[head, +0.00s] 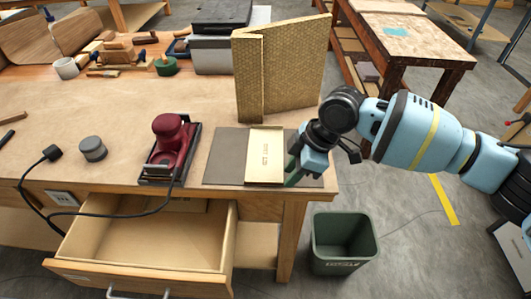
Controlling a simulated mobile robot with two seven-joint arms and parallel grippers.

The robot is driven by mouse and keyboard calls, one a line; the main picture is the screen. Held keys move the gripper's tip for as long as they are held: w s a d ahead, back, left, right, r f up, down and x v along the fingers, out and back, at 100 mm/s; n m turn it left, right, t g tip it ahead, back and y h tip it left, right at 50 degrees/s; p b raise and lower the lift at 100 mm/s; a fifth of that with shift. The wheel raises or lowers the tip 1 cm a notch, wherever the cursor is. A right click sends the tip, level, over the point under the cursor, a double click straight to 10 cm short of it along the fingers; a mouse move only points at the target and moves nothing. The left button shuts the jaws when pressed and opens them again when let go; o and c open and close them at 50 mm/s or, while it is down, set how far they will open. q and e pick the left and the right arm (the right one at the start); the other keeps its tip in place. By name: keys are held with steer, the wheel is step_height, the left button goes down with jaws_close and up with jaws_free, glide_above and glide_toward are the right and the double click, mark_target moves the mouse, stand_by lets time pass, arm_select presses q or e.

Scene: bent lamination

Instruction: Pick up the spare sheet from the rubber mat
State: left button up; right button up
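The spare sheet (265,156) is a pale cream rectangle with small dark print. It lies on the grey-brown rubber mat (225,158) at the front right of the workbench. My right gripper (291,172) comes in from the right, with its green fingertips low over the mat at the sheet's right edge. The wrist and fingers hide part of the mat's right side. I cannot tell whether the fingers touch the sheet or how far apart they are. My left gripper is out of view.
A tall bent gold-patterned panel (290,66) stands just behind the mat. A red sander (170,140) on a dark tray is left of it, with a grey puck (93,149) further left. A drawer (150,240) hangs open below. A green bin (343,242) stands on the floor.

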steer(key=shift+x, duration=1.4)
steer(key=shift+a, duration=0.1)
jaws_close()
